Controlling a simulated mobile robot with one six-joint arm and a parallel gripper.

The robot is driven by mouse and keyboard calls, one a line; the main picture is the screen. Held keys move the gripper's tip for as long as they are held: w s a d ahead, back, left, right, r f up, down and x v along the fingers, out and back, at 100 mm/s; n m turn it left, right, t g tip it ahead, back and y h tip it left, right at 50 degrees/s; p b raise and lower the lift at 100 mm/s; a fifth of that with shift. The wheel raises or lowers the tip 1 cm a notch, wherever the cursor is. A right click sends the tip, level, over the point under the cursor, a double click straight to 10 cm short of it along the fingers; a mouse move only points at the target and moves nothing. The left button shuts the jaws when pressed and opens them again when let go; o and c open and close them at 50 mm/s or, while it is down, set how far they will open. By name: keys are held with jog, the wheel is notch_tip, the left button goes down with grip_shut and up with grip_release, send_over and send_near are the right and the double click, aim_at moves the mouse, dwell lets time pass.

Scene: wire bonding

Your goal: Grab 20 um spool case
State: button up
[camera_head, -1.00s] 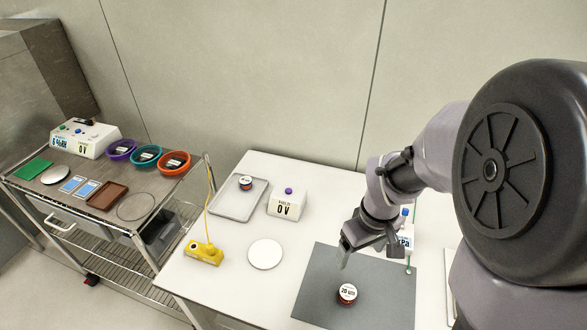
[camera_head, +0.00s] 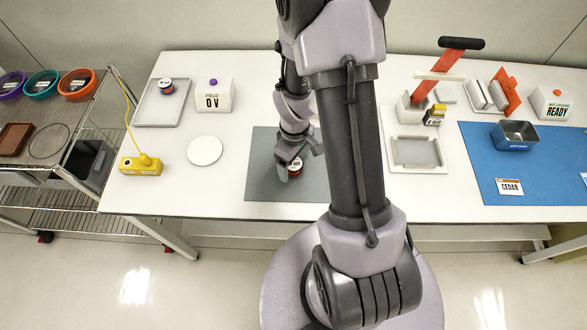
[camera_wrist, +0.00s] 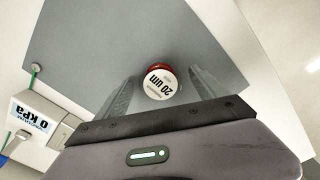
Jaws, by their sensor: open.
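The 20 um spool case (camera_wrist: 159,83) is a small round case with a red-brown side and a white lid label reading "20 um". It sits on the grey mat (camera_wrist: 110,40). In the head view the case (camera_head: 295,166) is on the mat (camera_head: 262,180), partly covered by my gripper. My gripper (camera_wrist: 162,92) is open, its two fingers on either side of the case in the wrist view. Whether a finger touches the case I cannot tell. In the head view my gripper (camera_head: 292,160) is over the mat, with my arm covering its right part.
A white disc (camera_head: 204,150), a yellow device (camera_head: 140,165), a FIELD 0 V box (camera_head: 213,97) and a tray (camera_head: 145,113) holding another spool case (camera_head: 166,86) are left. A white fixture (camera_head: 398,168) and blue mat (camera_head: 470,165) are right. In the wrist view, a 0 kPa box (camera_wrist: 38,118) stands left.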

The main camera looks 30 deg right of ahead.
jog(key=shift+f, duration=0.7)
jog(key=shift+r, duration=0.15)
jog(key=shift+c, duration=0.2)
